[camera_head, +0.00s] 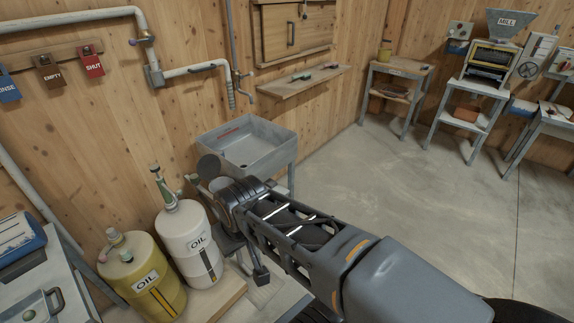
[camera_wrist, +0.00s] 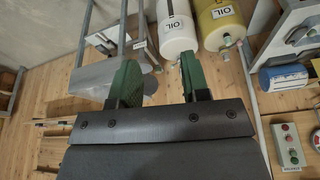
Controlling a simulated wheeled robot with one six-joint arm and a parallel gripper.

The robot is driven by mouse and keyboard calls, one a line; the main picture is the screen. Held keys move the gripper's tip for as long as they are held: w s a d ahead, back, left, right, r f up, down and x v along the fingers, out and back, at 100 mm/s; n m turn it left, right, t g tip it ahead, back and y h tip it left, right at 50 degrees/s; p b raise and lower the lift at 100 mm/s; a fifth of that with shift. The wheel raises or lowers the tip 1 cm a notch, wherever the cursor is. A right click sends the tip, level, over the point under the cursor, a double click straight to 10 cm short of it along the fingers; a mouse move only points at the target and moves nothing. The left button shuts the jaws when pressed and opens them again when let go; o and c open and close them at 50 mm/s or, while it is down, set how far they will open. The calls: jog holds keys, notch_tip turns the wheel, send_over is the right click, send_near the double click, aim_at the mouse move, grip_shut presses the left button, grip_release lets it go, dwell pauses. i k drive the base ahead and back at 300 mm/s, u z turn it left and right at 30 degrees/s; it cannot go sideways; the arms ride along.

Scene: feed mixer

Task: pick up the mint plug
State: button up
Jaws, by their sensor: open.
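I cannot single out the mint plug for certain. A small pale grey-green stopper (camera_head: 113,237) on top of the yellow oil tank (camera_head: 150,283) looks closest to it; a pale greenish piece (camera_wrist: 226,56) also shows at that tank's end in the wrist view. The white oil tank (camera_head: 190,250) stands beside it with a green-and-grey fitting (camera_head: 162,186) on top. In the wrist view, my gripper (camera_wrist: 158,62) is open, with two green-padded fingers apart and nothing clearly held between them. In the head view, my arm hides part of the area right of the white tank.
A grey sink (camera_head: 246,136) stands behind my arm. A grey disc (camera_head: 208,166) shows near my wrist. The left bench holds a blue-and-white device (camera_head: 18,238). Pipes (camera_head: 197,68) run along the wall. The floor (camera_head: 400,190) to the right is clear.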

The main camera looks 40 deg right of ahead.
aim_at(127, 257)
jog(key=z, duration=0.7)
jog(key=i, duration=0.5)
jog(key=u, duration=2.1)
jog(key=k, duration=0.5)
jog(key=u, duration=0.95)
jog(key=i, duration=0.45)
jog(key=z, duration=0.65)
jog(key=i, duration=1)
jog(key=z, duration=1)
